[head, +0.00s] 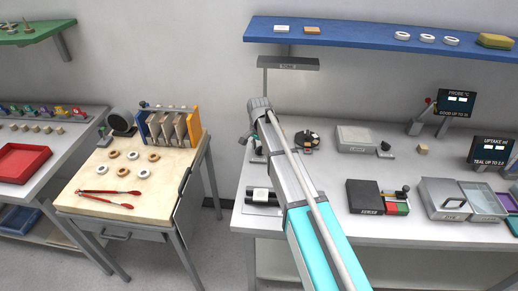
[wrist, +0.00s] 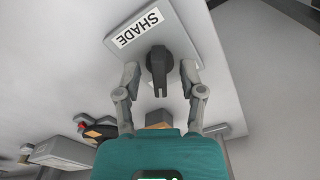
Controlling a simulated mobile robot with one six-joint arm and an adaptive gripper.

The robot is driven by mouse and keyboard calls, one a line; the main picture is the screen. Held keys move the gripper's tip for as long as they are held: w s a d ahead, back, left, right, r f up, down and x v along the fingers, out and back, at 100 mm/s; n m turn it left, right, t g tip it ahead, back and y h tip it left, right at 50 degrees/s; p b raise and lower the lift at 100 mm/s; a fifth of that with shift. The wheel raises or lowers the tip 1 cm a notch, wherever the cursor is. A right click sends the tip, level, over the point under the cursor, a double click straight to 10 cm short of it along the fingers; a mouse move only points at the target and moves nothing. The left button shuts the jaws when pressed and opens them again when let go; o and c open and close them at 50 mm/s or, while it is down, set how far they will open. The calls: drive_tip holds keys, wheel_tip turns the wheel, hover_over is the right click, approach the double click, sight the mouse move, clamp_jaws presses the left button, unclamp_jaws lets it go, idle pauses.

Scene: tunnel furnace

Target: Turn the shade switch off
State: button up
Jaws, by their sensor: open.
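In the wrist view, the shade switch is a light grey plate (wrist: 178,32) with a white label reading SHADE (wrist: 139,28). A dark knob (wrist: 158,66) with a forked end stands out from the plate. My gripper (wrist: 160,70) is open, with one fingertip to the left of the knob and one to the right. A gap shows on each side, and I see no contact. In the head view, my arm covers the middle of the picture, and I cannot make out the switch or my fingers there.
A hooded lamp (head: 290,63) hangs under the blue shelf (head: 375,34), close to my arm. The right bench (head: 330,222) holds a grey box (head: 355,139), a black box (head: 372,197) and several small parts. A wooden-topped table (head: 150,190) stands left.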

clamp_jaws()
drive_tip(key=shift+n, duration=0.3)
drive_tip(key=n, duration=0.5)
drive_tip(key=shift+d+n, duration=0.1)
drive_tip(key=shift+n, duration=0.2)
drive_tip(key=n, duration=0.5)
drive_tip(key=shift+n, duration=0.4)
idle(0.4)
